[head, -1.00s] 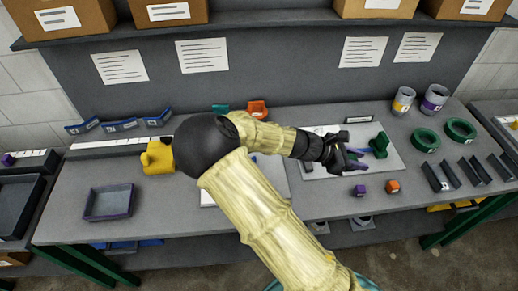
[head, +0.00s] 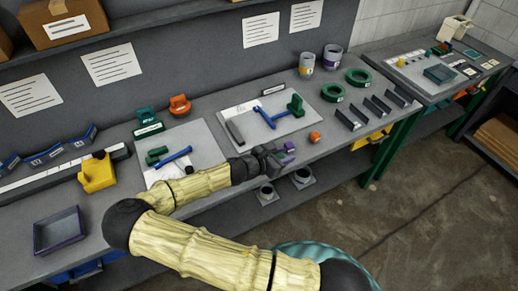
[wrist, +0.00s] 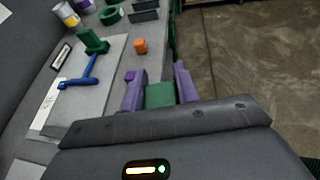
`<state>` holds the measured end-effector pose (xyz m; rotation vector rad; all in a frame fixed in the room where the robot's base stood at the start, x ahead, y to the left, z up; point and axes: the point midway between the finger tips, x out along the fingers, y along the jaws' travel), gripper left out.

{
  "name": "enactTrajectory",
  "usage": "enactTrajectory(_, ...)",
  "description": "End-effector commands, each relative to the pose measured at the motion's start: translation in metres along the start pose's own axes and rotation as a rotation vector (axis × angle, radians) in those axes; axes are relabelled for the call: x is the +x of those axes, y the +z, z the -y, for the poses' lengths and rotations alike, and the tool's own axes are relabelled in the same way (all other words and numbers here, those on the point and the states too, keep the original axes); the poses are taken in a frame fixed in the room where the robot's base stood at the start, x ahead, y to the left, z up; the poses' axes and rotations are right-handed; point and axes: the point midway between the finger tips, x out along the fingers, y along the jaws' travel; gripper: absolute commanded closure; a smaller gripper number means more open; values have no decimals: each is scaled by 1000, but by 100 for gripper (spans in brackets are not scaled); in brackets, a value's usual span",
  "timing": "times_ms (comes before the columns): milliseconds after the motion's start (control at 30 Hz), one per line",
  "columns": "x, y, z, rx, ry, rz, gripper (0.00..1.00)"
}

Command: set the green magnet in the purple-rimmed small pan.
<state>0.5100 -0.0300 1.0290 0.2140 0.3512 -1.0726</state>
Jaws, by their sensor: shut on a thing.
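My gripper (head: 281,156) is over the front edge of the bench, in front of the right-hand board. In the wrist view its two purple fingers (wrist: 160,88) are shut on the green magnet (wrist: 160,96), a small green block. The head view does not show the magnet clearly. The purple-rimmed small pan (head: 59,231), grey and shallow, sits on the bench at the far left of the head view, well left of my gripper. The part of its inside that I see looks empty.
An orange cube (head: 315,137) and a purple cube (wrist: 129,76) sit near the bench's front edge by my gripper. A yellow object (head: 97,174) stands beside the pan. Boards (head: 205,151) with clamps and blue tools lie behind my arm.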

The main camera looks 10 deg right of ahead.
Motion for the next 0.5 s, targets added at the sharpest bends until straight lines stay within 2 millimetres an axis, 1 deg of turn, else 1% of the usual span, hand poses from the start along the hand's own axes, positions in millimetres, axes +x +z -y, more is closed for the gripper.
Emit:
enactTrajectory(33, 10, -15, 1, -20, 29, 8, 92)
enactTrajectory(200, 38, -54, -6, -85, 183, 8, 92)
enactTrajectory(300, 53, -72, -9, -123, 281, 5, 92)
enactTrajectory(400, 64, -85, -12, -156, 372, 1, 92)
enactTrajectory(500, 73, -93, -14, -186, 452, 0, 92)
